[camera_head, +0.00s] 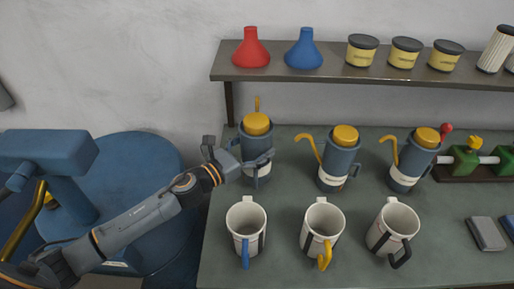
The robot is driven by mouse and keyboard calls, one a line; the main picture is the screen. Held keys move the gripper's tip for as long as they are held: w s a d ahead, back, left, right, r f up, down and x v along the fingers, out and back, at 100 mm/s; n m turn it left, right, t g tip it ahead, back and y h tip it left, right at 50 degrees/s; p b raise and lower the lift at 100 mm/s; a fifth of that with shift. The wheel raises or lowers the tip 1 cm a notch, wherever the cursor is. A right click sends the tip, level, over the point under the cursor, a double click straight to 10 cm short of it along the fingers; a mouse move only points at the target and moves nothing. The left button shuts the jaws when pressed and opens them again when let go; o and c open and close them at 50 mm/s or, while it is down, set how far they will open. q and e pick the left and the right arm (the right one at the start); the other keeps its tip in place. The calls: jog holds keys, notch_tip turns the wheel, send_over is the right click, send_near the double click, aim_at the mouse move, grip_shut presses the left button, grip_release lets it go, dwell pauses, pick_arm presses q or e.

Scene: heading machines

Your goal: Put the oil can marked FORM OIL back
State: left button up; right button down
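Three blue-grey oil cans with yellow caps and thin yellow spouts stand on the bench: a left can (256,127), a middle can (340,158) and a right can (412,160). Each has a pale label, but the print is too small to read, so I cannot tell which says FORM OIL. My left gripper (240,150) is at the left can. One finger crosses the can's front and the other is on its left side. I cannot tell whether they are closed on it. The left can's spout points to the back. My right gripper is out of view.
Three white mugs (323,222) stand in front of the cans on the grey-green bench (290,265). A wall shelf (300,74) holds a red flask (251,48), a blue flask (304,49) and yellow jars (404,54). Green blocks (463,161) and a grey box (486,234) are at right.

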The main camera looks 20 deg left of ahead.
pick_arm(q)
jog(key=shift+w+d, duration=0.15)
jog(key=shift+w, duration=0.15)
jog(key=shift+f, duration=1.65)
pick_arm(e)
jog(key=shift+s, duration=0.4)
pick_arm(q)
jog(key=o, duration=1.2)
jog(key=shift+s+f, duration=0.1)
jog(key=shift+f, duration=0.15)
jog(key=o, duration=0.4)
jog(key=shift+r, duration=0.1)
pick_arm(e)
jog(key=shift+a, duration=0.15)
pick_arm(q)
jog(key=shift+r, duration=0.1)
